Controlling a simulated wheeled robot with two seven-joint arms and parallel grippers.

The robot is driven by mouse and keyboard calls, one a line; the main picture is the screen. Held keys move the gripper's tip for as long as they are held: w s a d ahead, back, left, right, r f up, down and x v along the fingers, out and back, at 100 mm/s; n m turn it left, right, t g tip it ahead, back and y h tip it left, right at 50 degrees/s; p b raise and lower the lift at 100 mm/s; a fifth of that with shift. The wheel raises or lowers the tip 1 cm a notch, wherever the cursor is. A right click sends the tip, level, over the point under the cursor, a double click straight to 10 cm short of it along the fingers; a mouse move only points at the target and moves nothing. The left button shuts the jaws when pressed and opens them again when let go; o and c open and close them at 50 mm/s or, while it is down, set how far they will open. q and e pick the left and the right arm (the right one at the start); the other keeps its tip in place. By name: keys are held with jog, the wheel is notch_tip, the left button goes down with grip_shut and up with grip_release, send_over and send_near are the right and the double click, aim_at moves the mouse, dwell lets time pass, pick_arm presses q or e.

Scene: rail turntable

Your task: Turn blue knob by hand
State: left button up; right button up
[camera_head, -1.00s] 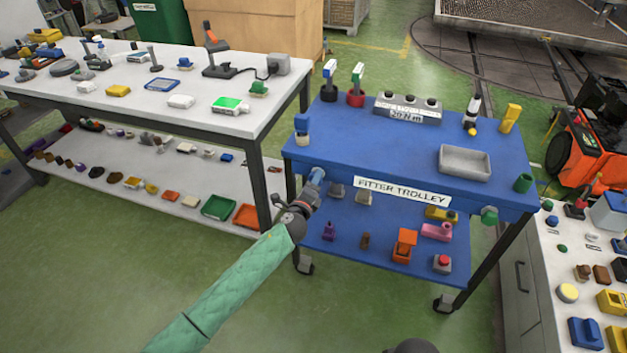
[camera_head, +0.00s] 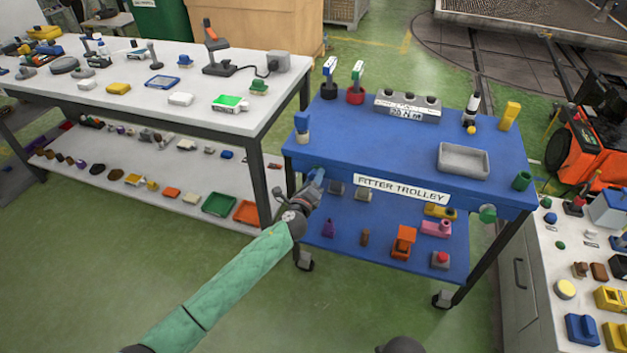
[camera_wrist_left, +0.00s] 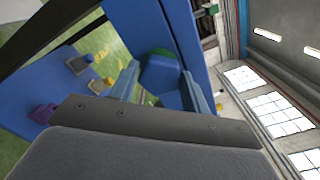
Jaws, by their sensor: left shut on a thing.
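The blue knob (camera_wrist_left: 160,80) sits at the left end of the front edge of the blue fitter trolley (camera_head: 400,160). My left gripper (camera_head: 317,180) reaches it from the front and is shut on it. In the left wrist view the blue knob shows between the two fingers of my left gripper (camera_wrist_left: 162,88). In the head view the gripper mostly hides the knob, so its turn angle cannot be read. My right gripper is not in view.
A green knob (camera_head: 488,213) is on the trolley's front right. The trolley's lower shelf holds several small parts, including an orange block (camera_head: 403,242). A white workbench (camera_head: 150,120) stands left and a white cabinet (camera_head: 520,280) right. Green floor lies in front.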

pick_arm(q)
jog(key=o, duration=1)
jog(key=b+v, duration=0.1)
jog(key=v, duration=0.7)
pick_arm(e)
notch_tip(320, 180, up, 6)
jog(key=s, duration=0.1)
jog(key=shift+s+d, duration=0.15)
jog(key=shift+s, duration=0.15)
